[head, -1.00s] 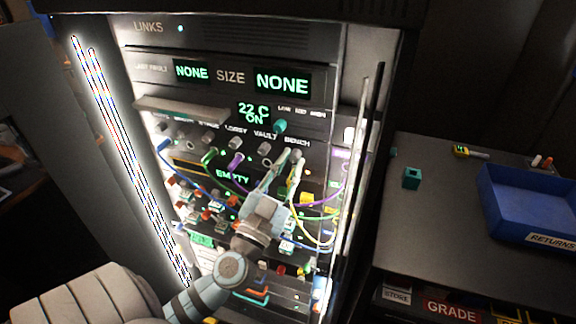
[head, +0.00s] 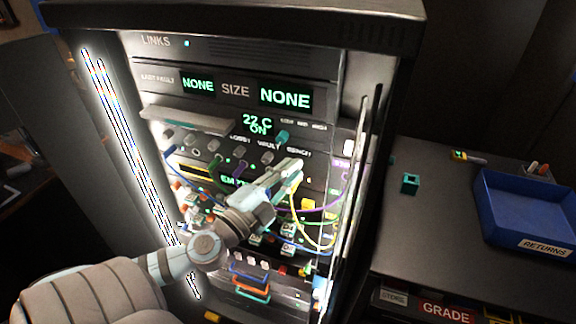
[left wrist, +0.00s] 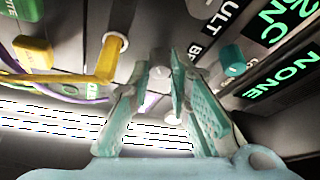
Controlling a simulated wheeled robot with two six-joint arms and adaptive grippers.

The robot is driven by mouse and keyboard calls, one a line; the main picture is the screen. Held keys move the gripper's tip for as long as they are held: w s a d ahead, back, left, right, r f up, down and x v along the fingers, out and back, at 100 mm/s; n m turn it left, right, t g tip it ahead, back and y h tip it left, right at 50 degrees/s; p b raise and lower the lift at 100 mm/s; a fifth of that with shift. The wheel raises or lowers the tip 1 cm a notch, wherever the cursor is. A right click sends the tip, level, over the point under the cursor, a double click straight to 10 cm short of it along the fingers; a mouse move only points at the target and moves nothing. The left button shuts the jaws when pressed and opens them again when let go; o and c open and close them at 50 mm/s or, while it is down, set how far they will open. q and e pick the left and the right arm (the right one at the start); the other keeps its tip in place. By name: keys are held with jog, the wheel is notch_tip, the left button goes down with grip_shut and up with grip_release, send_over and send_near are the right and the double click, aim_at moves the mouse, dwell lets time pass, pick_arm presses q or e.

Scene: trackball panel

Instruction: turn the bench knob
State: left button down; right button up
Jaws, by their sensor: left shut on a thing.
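The bench knob is on the rack's knob row under the BENCH label (head: 298,152); in the head view my left gripper (head: 294,166) covers it. In the left wrist view the gripper's two teal fingers (left wrist: 165,70) stand on either side of a pale grey knob (left wrist: 158,73), shut on it. The knob's pointer is hidden, so its setting cannot be read. My right gripper is not in view.
A yellow cable plug (left wrist: 116,44) sits close beside the fingers, and its cable (head: 296,215) hangs below. A teal knob (head: 282,137) is just above. Other grey knobs (head: 240,155) line the row to the left. A blue bin (head: 520,215) stands on the bench at right.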

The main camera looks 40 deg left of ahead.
pick_arm(q)
jog(key=m+g+p, duration=0.1)
jog(key=m, duration=0.2)
jog(key=shift+r, duration=0.15)
jog(key=m+g, duration=0.2)
jog(key=m, duration=0.2)
dwell(0.4)
jog(key=c, duration=1.5)
grip_release()
jog(key=shift+r, duration=0.1)
jog(key=shift+s+a, duration=0.1)
